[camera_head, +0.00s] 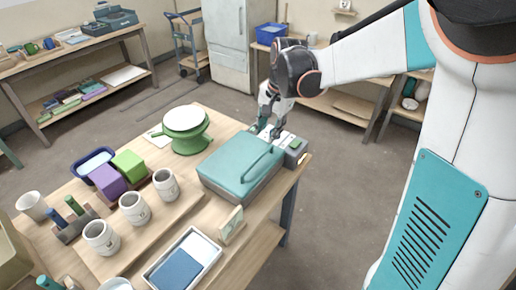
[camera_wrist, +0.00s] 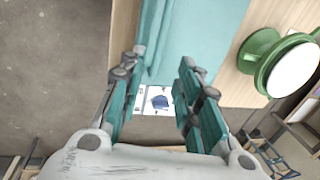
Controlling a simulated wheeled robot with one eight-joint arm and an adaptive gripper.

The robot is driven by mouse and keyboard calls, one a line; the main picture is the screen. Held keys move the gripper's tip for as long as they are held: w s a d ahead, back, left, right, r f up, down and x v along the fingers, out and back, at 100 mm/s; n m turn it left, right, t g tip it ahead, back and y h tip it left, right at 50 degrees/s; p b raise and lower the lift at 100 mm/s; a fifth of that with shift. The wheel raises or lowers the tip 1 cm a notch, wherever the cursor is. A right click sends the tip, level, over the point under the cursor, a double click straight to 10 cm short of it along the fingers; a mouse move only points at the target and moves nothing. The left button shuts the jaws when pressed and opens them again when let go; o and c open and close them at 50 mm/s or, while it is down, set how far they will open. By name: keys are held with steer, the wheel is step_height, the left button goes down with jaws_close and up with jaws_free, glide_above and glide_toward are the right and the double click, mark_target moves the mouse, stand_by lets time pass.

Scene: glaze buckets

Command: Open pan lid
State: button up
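A teal rectangular pan lid (camera_head: 235,160) with a raised bar handle (camera_head: 262,162) lies closed on the grey pan base (camera_head: 245,193) near the right side of the table. In the wrist view the teal lid (camera_wrist: 205,35) fills the upper middle. My gripper (camera_head: 266,130) is at the far right end of the pan, low over its end. In the wrist view my gripper (camera_wrist: 164,62) has its fingers apart, with teal surface seen between them and nothing held. I cannot tell whether the fingers touch the lid or its handle.
A grey block (camera_head: 297,146) sits at the pan's far right end. A green stand with a white top (camera_head: 186,120) is to the left. Several mugs, a purple block (camera_head: 107,181), a green block (camera_head: 129,164) and a tray (camera_head: 182,262) crowd the table. Floor right of the table is clear.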

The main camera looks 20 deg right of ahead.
mark_target(261, 155)
steer(key=f+b, duration=0.1)
steer(key=f, duration=0.2)
steer(key=w+a+f+b, duration=0.1)
steer(key=f, duration=0.3)
steer(key=f+b, duration=0.1)
steer(key=f, duration=0.2)
steer(key=shift+w+a+f, duration=0.15)
steer(key=shift+w+f, duration=0.25)
jaws_close()
